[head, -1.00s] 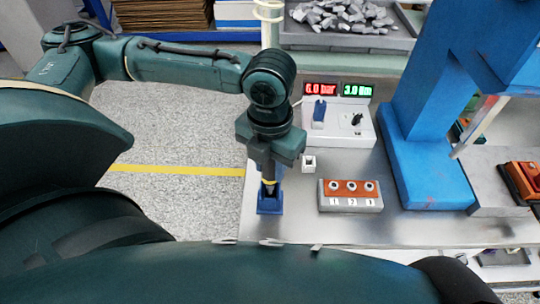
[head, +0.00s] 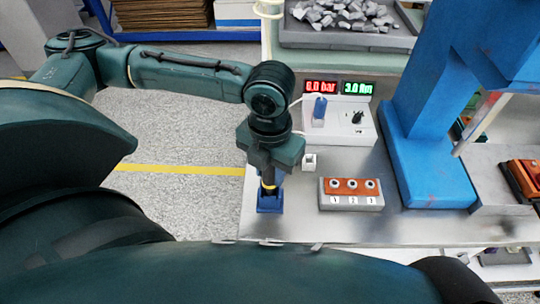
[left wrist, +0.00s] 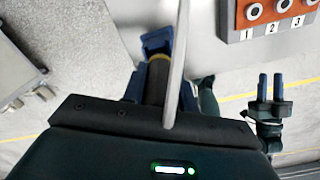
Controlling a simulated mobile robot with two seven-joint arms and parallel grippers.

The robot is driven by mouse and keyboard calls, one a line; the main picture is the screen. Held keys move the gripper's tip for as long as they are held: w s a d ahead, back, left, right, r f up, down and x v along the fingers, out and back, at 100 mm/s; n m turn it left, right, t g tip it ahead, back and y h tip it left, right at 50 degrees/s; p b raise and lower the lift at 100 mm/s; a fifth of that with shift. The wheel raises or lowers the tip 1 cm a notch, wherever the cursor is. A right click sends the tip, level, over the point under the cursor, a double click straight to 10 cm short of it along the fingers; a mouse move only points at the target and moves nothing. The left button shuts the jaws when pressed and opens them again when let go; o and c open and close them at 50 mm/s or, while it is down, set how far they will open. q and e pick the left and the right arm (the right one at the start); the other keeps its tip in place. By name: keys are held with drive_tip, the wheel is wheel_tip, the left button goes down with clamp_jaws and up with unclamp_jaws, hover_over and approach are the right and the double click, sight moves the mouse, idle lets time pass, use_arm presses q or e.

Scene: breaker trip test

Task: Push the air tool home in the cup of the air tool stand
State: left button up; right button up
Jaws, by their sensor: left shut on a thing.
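The air tool (head: 268,190) is a dark upright cylinder with a yellow ring. My left gripper (head: 268,170) is shut on it from above. Its lower end is in the cup of the blue air tool stand (head: 269,206) near the bench's left front edge. How deep it sits is hidden. In the left wrist view the tool (left wrist: 156,82) stands between the fingers, with the stand (left wrist: 157,38) beyond and a grey hose crossing in front. My right gripper (left wrist: 270,90) shows at the right of that view, its two blue fingers apart and empty.
A grey block with an orange top and several numbered sockets (head: 351,203) stands right of the stand. A blue press column (head: 425,150) rises at right.

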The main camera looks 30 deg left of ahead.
use_arm(q)
drive_tip(key=shift+f, duration=0.55)
use_arm(e)
drive_tip(key=shift+s+f, duration=0.25)
drive_tip(key=shift+f, duration=0.05)
use_arm(q)
drive_tip(key=o, duration=1.1)
drive_tip(key=shift+o, duration=0.2)
use_arm(e)
drive_tip(key=shift+w+r, duration=0.1)
use_arm(q)
drive_tip(key=shift+r, duration=0.15)
wheel_tip(320, 180, up, 12)
drive_tip(key=shift+p, duration=0.4)
drive_tip(key=shift+r, duration=0.45)
use_arm(e)
drive_tip(key=shift+s+d+f, duration=0.3)
drive_tip(key=shift+d+f, duration=0.15)
drive_tip(key=shift+f, duration=0.1)
